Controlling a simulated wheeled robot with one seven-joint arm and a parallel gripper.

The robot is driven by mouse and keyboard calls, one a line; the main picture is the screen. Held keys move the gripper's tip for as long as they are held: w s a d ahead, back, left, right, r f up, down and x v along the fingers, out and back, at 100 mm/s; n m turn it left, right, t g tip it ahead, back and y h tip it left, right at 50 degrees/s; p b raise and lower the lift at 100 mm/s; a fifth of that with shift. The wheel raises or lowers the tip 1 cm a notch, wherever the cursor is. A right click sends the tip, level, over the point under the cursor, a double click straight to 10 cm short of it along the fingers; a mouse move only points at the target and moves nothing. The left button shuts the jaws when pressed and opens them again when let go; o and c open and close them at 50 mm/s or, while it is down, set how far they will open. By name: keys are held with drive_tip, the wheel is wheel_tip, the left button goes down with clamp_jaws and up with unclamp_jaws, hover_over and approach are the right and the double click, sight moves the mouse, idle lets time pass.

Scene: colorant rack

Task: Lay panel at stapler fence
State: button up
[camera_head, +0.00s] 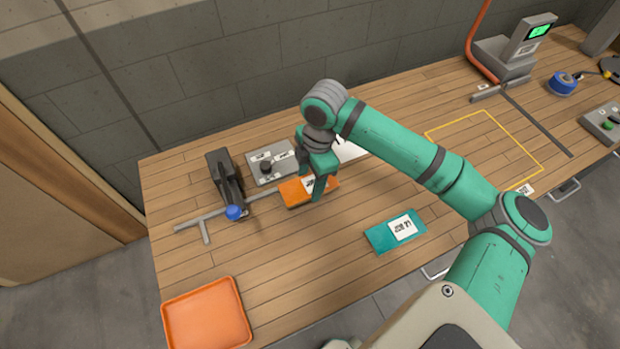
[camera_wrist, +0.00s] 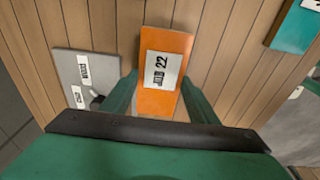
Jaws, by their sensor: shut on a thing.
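An orange panel (camera_head: 296,191) with a white label lies in my gripper's grasp near the left part of the bench. In the wrist view the orange panel (camera_wrist: 166,97) reads "22" on its label and sits between the two green fingers. My gripper (camera_head: 318,186) is shut on it; its fingers also show in the wrist view (camera_wrist: 158,98). The dark stapler (camera_head: 225,176) stands to the left of the panel, with a blue knob (camera_head: 234,212) at its front. The grey metal fence (camera_head: 200,219) runs beside the stapler, apart from the panel. I cannot tell whether the panel touches the bench.
A grey control box (camera_head: 269,174) stands behind the panel. A teal panel labelled "21" (camera_head: 384,238) lies to the right. An orange tray (camera_head: 206,315) sits at the front left. A yellow outline (camera_head: 455,128) marks empty bench at right; bench between tray and teal panel is clear.

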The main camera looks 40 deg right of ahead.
drive_tip(key=shift+w+f, duration=0.1)
drive_tip(key=shift+f, duration=0.15)
drive_tip(key=shift+s+d+f, duration=0.2)
drive_tip(key=shift+a+f, duration=0.1)
drive_tip(key=shift+w+a, duration=0.1)
drive_tip(key=o, duration=1.1)
drive_tip(key=shift+a, duration=0.15)
wheel_tip(320, 180, up, 13)
drive_tip(key=d, duration=0.1)
drive_tip(key=shift+d, duration=0.3)
